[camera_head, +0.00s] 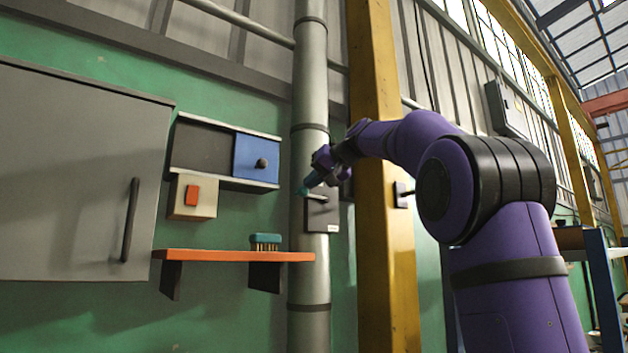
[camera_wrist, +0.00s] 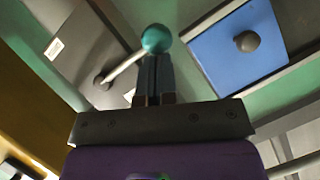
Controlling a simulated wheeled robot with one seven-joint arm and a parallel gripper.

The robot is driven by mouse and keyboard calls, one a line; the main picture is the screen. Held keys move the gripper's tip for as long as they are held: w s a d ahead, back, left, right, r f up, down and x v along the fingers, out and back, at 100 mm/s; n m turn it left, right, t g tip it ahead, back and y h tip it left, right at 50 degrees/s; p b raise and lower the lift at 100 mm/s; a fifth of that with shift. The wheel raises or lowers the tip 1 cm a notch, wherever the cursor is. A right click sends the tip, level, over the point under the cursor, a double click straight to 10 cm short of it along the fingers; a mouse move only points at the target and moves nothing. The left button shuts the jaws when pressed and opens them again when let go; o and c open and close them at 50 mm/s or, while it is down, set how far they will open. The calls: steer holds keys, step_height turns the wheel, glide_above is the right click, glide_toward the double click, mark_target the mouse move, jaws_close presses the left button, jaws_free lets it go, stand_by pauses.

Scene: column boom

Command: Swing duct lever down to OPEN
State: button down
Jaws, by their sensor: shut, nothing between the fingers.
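The duct lever is a thin light rod with a teal ball knob (camera_head: 302,191), on a dark plate (camera_head: 321,212) fixed to the grey vertical duct (camera_head: 309,265). In the head view the rod points left from its pivot, close to level. My gripper (camera_head: 310,183) is at the knob, just above and to its right. In the wrist view the shut fingers (camera_wrist: 154,62) end right at the teal knob (camera_wrist: 155,39), with nothing between them. Whether they touch it cannot be told. The lever rod (camera_wrist: 122,67) runs from the knob to its pivot on the plate.
A blue sliding panel (camera_head: 256,158) with a dark knob and a box with an orange button (camera_head: 192,195) are left of the duct. An orange shelf (camera_head: 215,255) holds a brush (camera_head: 265,241). A yellow column (camera_head: 376,130) stands right of the duct. A grey cabinet (camera_head: 70,180) is far left.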

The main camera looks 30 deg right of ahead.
steer(key=shift+f, duration=0.1)
steer(key=shift+a+f+n, duration=0.1)
steer(key=shift+f+n, duration=0.15)
steer(key=shift+n, duration=0.05)
steer(key=d+f+n+h, duration=0.4)
steer(key=f+n+h, duration=0.3)
steer(key=f, duration=0.3)
steer(key=shift+f+n+t+h, duration=0.25)
steer(key=shift+n+t+h, duration=0.15)
steer(key=shift+n, duration=0.3)
stand_by(0.5)
